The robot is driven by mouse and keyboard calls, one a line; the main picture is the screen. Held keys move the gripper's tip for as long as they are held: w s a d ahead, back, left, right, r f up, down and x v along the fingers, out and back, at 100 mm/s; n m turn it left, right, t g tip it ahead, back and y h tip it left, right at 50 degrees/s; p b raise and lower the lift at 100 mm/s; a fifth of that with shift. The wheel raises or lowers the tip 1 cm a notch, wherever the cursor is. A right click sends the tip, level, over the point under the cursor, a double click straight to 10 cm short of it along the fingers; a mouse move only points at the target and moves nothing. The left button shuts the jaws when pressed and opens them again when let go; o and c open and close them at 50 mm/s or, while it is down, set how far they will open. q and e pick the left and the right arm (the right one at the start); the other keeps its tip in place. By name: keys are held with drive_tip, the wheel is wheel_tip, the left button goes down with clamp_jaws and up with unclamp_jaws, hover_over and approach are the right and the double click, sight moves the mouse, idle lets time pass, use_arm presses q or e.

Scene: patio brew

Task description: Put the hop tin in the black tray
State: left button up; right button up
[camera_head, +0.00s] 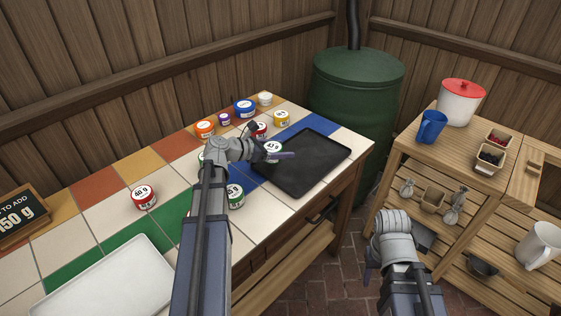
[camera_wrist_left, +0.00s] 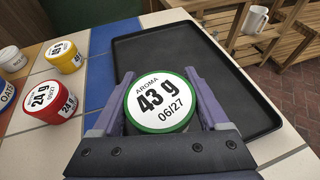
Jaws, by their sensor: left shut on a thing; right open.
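A round tin with a green rim and a white lid (camera_wrist_left: 161,100) marked "AROMA 43 g 06/27" is held between the purple fingers of my left gripper (camera_wrist_left: 165,100). In the head view this tin (camera_head: 273,148) is at the black tray's left edge, partly hidden by my wrist. The black tray (camera_head: 312,170) lies flat and empty near the table's right end; it also shows in the wrist view (camera_wrist_left: 222,70). The tin overlaps the tray's near edge there; its height above it is unclear. My right gripper (camera_head: 371,268) is open and empty, off the table.
Other tins stand on the tiled table, including a red one (camera_head: 144,197), a green one (camera_head: 236,196), an orange one (camera_head: 205,128) and a yellow one (camera_head: 282,118). A white tray (camera_head: 112,281) lies at the near left. A wooden shelf (camera_head: 413,150) stands at right.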

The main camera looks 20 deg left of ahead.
sight(280, 164)
use_arm(q)
drive_tip(key=shift+f+b, duration=1.7)
drive_tip(key=shift+f, duration=0.1)
drive_tip(key=shift+f, duration=0.25)
drive_tip(key=o, duration=1.3)
drive_tip(key=shift+r, duration=0.1)
drive_tip(key=shift+c, duration=0.2)
drive_tip(key=shift+s+a+r, duration=0.15)
drive_tip(key=shift+s+r, duration=0.05)
drive_tip(key=shift+r, duration=0.15)
drive_tip(key=p+v, duration=0.4)
drive_tip(key=v, duration=0.6)
drive_tip(key=shift+s+a, duration=0.1)
drive_tip(key=shift+s+a+r+p, duration=0.15)
drive_tip(key=shift+s+a+p, duration=0.15)
drive_tip(key=shift+s, duration=0.15)
